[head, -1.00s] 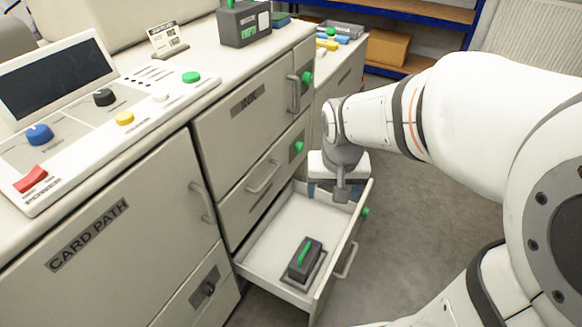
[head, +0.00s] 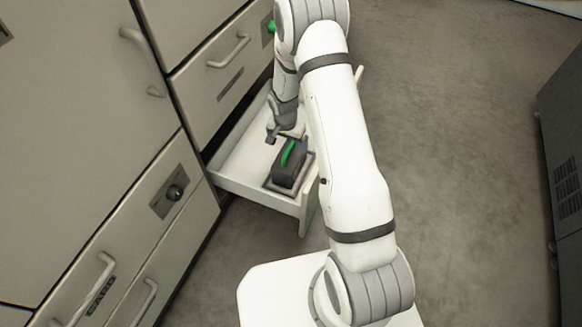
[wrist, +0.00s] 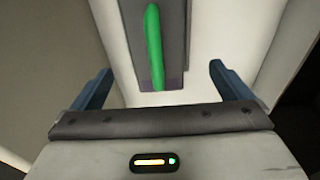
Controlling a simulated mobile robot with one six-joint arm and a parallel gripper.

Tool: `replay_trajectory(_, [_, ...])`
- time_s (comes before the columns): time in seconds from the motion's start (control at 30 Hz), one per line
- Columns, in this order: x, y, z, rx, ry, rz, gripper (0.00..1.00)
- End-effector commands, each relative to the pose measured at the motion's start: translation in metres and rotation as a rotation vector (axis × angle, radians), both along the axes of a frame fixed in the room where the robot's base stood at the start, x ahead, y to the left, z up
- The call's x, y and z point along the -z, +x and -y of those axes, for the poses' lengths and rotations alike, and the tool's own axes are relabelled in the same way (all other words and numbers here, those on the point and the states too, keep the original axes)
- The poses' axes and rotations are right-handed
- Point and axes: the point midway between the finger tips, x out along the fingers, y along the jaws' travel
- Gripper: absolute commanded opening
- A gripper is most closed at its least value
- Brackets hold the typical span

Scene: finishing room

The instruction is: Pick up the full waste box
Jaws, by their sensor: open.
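The waste box (head: 287,164) is a dark grey box with a green handle on top. It sits in the open white drawer (head: 238,168), near its front end. In the wrist view the box (wrist: 172,45) is at top centre, its green handle running lengthwise. My gripper (head: 287,135) is just behind the box in the head view, close to it. In the wrist view my gripper's two blue fingers (wrist: 157,82) are spread apart with nothing between them, and the box lies beyond them. Whether the box is full cannot be seen.
The drawer's walls stand close around the box. Grey floor (head: 450,130) is open to the right, with a dark cabinet (head: 562,150) at the far right.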

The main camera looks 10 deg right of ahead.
Motion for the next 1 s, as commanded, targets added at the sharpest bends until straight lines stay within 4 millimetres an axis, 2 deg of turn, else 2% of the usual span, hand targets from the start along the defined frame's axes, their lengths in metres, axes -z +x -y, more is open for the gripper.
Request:
replay_trajectory(0.1, [0.017,0.001,0.001,0.003,0.001,-0.001,0.98])
replay_trajectory(0.33, [0.037,0.001,0.003,0.003,0.001,-0.002,0.98])
replay_trajectory(0.6, [0.075,0.002,0.008,0.002,0.0,-0.001,0.98])
replay_trajectory(0.87, [0.076,0.003,0.008,0.003,0.0,-0.001,0.98])
replay_trajectory(1.0, [0.076,0.003,0.008,0.003,0.0,-0.001,0.87])
